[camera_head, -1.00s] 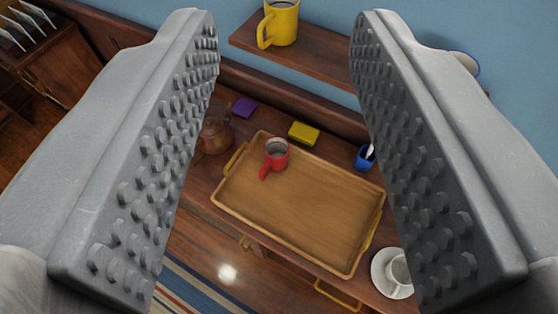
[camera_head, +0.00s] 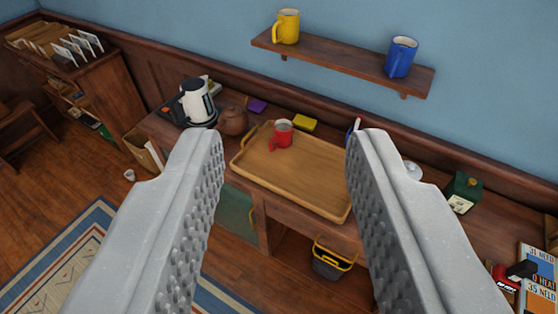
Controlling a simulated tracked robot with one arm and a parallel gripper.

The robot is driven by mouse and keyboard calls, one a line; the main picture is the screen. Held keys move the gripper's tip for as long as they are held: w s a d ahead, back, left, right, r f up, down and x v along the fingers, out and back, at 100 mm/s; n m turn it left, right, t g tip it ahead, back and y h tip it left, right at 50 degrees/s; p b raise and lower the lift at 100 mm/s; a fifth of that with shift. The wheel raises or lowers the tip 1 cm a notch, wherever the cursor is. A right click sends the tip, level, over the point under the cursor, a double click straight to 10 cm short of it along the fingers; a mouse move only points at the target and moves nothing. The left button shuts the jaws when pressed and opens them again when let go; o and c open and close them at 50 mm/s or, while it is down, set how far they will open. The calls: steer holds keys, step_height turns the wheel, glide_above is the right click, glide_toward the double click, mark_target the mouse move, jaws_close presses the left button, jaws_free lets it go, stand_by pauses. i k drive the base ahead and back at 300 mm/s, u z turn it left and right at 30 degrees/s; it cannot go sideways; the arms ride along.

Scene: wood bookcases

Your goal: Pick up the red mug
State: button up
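The red mug (camera_head: 282,133) stands upright on the wooden tray (camera_head: 296,180), near its back left corner. Its handle points down and left in the picture. The tray lies on a dark wood cabinet top. My gripper (camera_head: 285,145) is open and empty, its two grey studded fingers wide apart. The mug shows between the fingers but lies well beyond them, apart from both.
A kettle (camera_head: 197,102) and a copper teapot (camera_head: 234,120) stand left of the tray. A yellow block (camera_head: 305,123) lies behind it. A wall shelf (camera_head: 340,67) above holds a yellow mug (camera_head: 287,27) and a blue mug (camera_head: 401,57). A green box (camera_head: 463,187) stands right.

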mark_target(282, 138)
steer(key=u, duration=0.75)
steer(key=i, duration=1.5)
steer(key=z, duration=0.1)
